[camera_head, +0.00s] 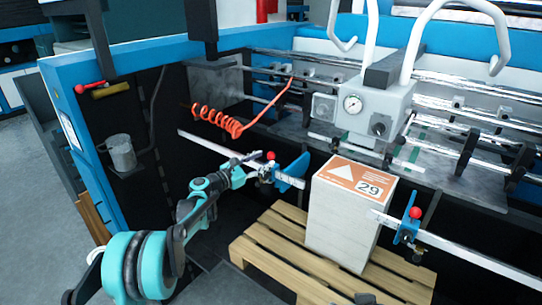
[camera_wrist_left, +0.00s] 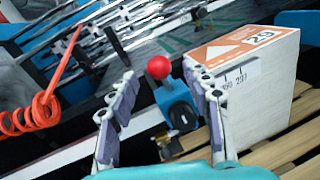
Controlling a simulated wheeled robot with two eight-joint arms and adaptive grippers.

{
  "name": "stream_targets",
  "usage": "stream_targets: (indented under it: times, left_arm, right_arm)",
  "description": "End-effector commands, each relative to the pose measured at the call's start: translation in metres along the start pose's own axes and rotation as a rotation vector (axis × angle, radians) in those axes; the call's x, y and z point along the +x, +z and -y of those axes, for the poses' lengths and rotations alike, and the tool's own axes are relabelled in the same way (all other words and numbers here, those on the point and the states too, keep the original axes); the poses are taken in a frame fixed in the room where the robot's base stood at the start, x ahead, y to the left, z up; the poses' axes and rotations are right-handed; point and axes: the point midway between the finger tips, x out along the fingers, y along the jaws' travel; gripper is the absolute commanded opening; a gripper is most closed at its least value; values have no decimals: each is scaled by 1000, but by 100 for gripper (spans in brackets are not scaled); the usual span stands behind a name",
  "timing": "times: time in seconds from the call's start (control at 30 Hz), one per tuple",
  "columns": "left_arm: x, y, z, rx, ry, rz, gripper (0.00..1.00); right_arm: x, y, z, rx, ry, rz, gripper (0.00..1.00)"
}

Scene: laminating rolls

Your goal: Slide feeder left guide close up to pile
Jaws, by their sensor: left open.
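The left guide, a blue plate (camera_head: 292,172) on a carriage with a red knob, sits on a metal rail left of the pile. The pile (camera_head: 341,222) is a tall white stack with an orange and white top marked 29. A narrow gap seems to part them in the head view. My left gripper (camera_head: 249,167) is at the guide's left side. In the left wrist view, the open fingers of my left gripper (camera_wrist_left: 151,112) straddle the guide's red knob (camera_wrist_left: 159,67) and blue body. The right finger partly covers the pile (camera_wrist_left: 262,95). My right gripper is out of view.
The pile stands on a wooden pallet (camera_head: 268,250). A right guide (camera_head: 408,228) with a red knob sits on another rail at right. A coiled orange hose (camera_head: 217,120) hangs behind my left gripper. A grey gauge unit (camera_head: 365,108) is above the pile. A metal mug (camera_head: 121,153) is at left.

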Motion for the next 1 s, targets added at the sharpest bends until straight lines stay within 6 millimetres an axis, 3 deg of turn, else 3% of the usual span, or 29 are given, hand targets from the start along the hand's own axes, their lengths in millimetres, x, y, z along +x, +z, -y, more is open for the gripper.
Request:
stream_targets:
  times: [0.1,0.3,0.63,0.8,0.83,1.0]
  left_arm:
    - [21,-1,1,1,-1,0,49]
    - [43,0,0,2,0,-1,49]
    - [47,0,0,3,0,-1,49]
    - [47,0,0,3,0,-1,4]
    - [47,0,0,3,0,-1,0]
    - [48,1,3,3,-1,-1,0]
  right_arm:
    - [2,2,0,0,0,0,46]
    - [4,2,0,0,0,0,46]
    - [4,2,0,0,0,0,46]
    - [4,2,0,0,0,0,46]
    - [4,2,0,0,0,0,46]
    - [4,3,0,0,0,0,46]
